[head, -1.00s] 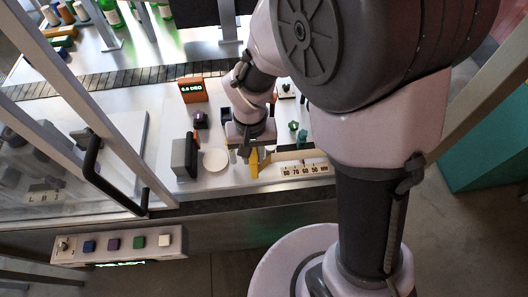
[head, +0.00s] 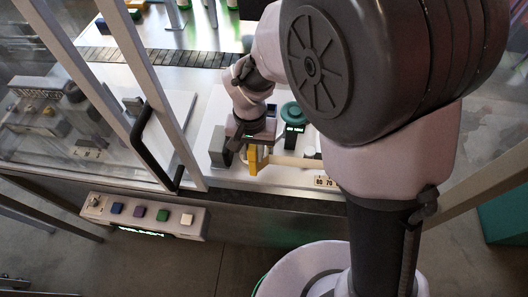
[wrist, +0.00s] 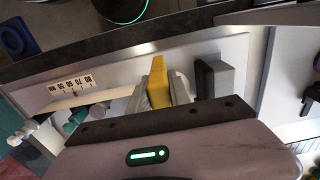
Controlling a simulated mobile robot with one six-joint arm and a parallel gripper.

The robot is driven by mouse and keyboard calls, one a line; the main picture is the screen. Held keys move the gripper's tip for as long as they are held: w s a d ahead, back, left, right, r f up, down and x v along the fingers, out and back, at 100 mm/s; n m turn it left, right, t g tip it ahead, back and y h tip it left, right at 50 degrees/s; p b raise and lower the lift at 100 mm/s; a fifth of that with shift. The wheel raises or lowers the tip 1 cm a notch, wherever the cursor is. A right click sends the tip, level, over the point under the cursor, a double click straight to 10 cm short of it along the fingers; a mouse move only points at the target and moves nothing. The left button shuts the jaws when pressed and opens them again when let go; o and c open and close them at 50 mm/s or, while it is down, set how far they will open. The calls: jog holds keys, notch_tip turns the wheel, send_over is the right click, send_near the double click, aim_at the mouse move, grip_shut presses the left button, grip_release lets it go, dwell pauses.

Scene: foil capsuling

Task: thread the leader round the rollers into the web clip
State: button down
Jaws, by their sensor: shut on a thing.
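My gripper (head: 247,152) is shut on the yellow tab (head: 254,160) at the end of the pale leader strip (head: 292,161). In the wrist view the tab (wrist: 157,84) stands between the fingers (wrist: 160,92).
A numbered scale (head: 325,181) lies along the panel's front edge. A green round part (head: 292,113) stands behind the strip. The glass door with its black handle (head: 145,135) is at left. A button box (head: 146,215) is in front. My arm hides the right side.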

jog(key=w+a+p, duration=0.2)
jog(key=w+p, duration=0.3)
jog(key=w, duration=1.1)
jog(key=w+d+p, duration=0.3)
jog(key=w+d, duration=0.2)
jog(key=w, duration=0.3)
dwell(0.5)
jog(key=shift+w+f, duration=0.1)
jog(key=shift+f+b, duration=0.85)
jog(key=shift+f, duration=0.1)
jog(key=shift+f+b, duration=0.65)
jog(key=shift+f, duration=0.15)
